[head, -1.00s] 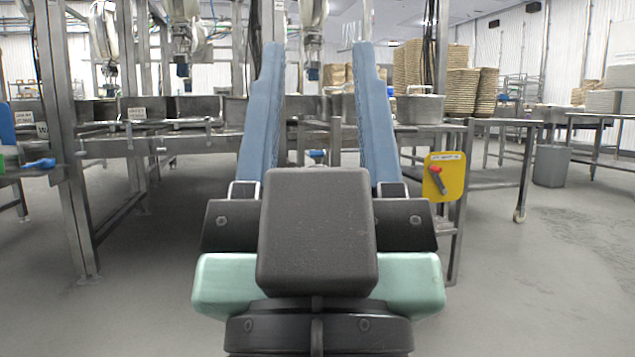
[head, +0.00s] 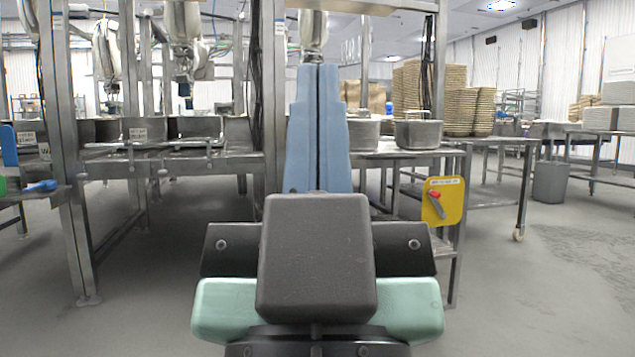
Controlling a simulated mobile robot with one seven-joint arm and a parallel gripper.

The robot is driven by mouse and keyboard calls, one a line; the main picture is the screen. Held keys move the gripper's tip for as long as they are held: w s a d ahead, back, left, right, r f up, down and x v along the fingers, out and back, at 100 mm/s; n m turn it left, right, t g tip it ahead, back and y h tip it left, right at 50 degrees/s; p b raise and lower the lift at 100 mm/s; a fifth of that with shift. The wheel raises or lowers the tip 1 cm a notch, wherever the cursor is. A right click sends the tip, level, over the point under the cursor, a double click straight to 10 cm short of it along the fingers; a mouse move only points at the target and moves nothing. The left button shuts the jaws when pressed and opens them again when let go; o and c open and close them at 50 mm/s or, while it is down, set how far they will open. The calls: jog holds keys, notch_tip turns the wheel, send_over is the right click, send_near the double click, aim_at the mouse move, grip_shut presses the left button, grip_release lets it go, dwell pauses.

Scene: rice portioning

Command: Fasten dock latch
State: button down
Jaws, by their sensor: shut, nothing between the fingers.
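My gripper (head: 320,72) stands upright in the middle of the head view. Its two long blue fingers are shut against each other with nothing between them. A yellow plate (head: 443,201) with a red-tipped dark lever (head: 436,203) hangs on the front of the metal table frame, right of my gripper. It may be the dock latch; its label is too small to read. The lever slants from upper left to lower right. My gripper appears apart from the plate. What lies directly behind my fingers and the dark gripper body is hidden.
A steel table (head: 400,153) with metal pots (head: 418,133) stands ahead. Stacked woven baskets (head: 466,112) stand at the back right. A steel post (head: 273,110) rises just left of my gripper. A grey bin (head: 550,174) stands far right. The floor at right (head: 545,270) is clear.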

notch_tip(320, 180, up, 29)
jog(key=p, duration=2.6)
jog(key=shift+f+p, duration=0.15)
jog(key=shift+p, duration=0.15)
jog(key=shift+w, duration=0.1)
